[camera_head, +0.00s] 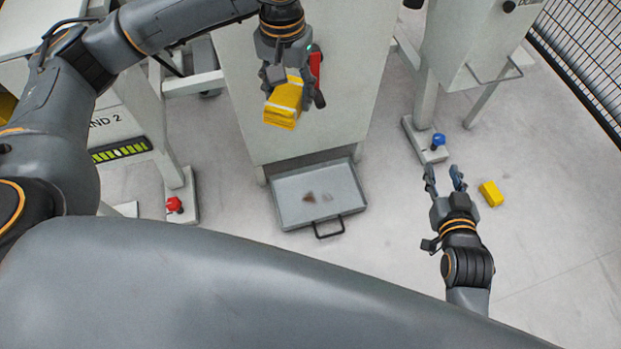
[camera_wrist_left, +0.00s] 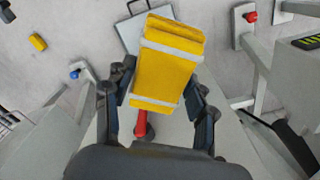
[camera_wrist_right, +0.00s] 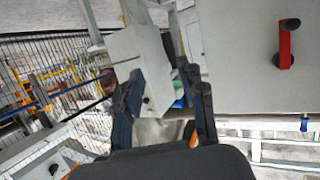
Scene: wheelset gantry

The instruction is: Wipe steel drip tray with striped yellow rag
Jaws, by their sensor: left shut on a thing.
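The striped yellow rag (camera_head: 285,101), folded with pale stripes, is held in my left gripper (camera_head: 287,80), in front of the grey cabinet. In the left wrist view the rag (camera_wrist_left: 166,75) sits between both fingers. The steel drip tray (camera_head: 290,208) lies at the foot of the cabinet, with a black handle at its front and dark brown stains on its bottom. It shows partly behind the rag in the left wrist view (camera_wrist_left: 128,37). The rag is well above the tray, not touching it. My right gripper (camera_head: 444,172) is open and empty, right of the tray.
A yellow block (camera_head: 491,193) lies on the floor beside my right gripper. A red handle (camera_head: 315,66) is on the cabinet (camera_head: 345,110). Stand feet carry a red knob (camera_head: 174,205) and a blue knob (camera_head: 438,140). A mesh fence (camera_head: 585,55) is at upper right. Floor before the tray is clear.

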